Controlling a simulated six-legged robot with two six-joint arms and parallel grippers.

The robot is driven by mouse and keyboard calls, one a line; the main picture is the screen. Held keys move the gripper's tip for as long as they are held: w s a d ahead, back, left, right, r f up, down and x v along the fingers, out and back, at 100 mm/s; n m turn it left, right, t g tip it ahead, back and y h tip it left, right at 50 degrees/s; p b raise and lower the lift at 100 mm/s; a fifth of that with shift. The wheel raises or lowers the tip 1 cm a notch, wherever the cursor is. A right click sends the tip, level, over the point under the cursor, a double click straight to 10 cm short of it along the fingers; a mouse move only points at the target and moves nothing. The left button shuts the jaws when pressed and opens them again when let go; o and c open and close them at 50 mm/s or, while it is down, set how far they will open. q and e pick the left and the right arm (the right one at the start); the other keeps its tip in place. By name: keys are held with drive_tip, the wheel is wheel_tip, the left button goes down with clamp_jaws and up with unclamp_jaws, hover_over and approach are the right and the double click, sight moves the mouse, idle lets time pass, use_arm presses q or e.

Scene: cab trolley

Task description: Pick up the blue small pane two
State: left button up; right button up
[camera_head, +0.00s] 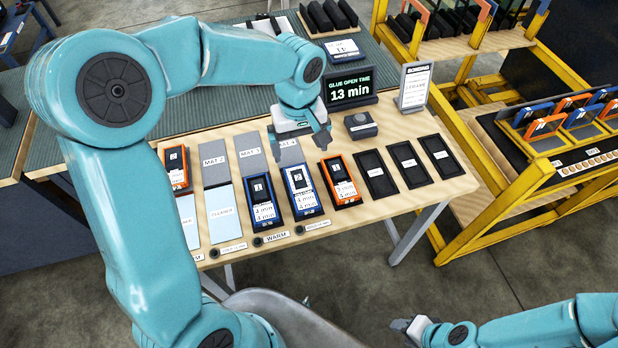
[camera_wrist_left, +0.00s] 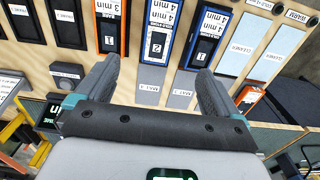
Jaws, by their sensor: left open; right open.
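Two blue-framed panes lie side by side on the wooden bench, a left one (camera_head: 262,203) and a brighter right one (camera_head: 301,192). In the left wrist view they appear reversed, one in the middle (camera_wrist_left: 158,40) and one to its right (camera_wrist_left: 204,50). Both seem to carry a "2" there; I cannot tell which is the small one. My left gripper (camera_head: 300,140) is open and empty, above the grey mats just behind the panes' far ends. Its spread fingers (camera_wrist_left: 158,78) also show in the left wrist view. My right gripper (camera_head: 412,328) is low in the foreground, away from the bench.
An orange-framed pane (camera_head: 340,182) lies right of the blue ones; another (camera_head: 176,168) lies far left. Several black trays (camera_head: 407,163) fill the bench's right end. A timer display (camera_head: 350,88) reading 13 min stands behind. A yellow rack (camera_head: 500,210) stands to the right.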

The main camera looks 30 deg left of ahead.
use_arm(q)
hover_over(301, 187)
wheel_tip(301, 187, down, 11)
drive_tip(key=shift+s+r, duration=0.1)
drive_tip(key=shift+r, duration=0.05)
drive_tip(key=shift+f+p, duration=0.5)
drive_tip(key=shift+f, duration=0.2)
wheel_tip(301, 187, down, 4)
drive_tip(key=shift+r+p, duration=0.1)
drive_tip(key=shift+p, duration=0.25)
drive_tip(key=shift+w+f, duration=0.25)
drive_tip(key=shift+r, duration=0.1)
use_arm(e)
drive_tip(key=shift+w+r, duration=0.25)
drive_tip(key=shift+r, duration=0.6)
use_arm(q)
drive_tip(key=shift+s, duration=0.1)
drive_tip(key=c, duration=1.3)
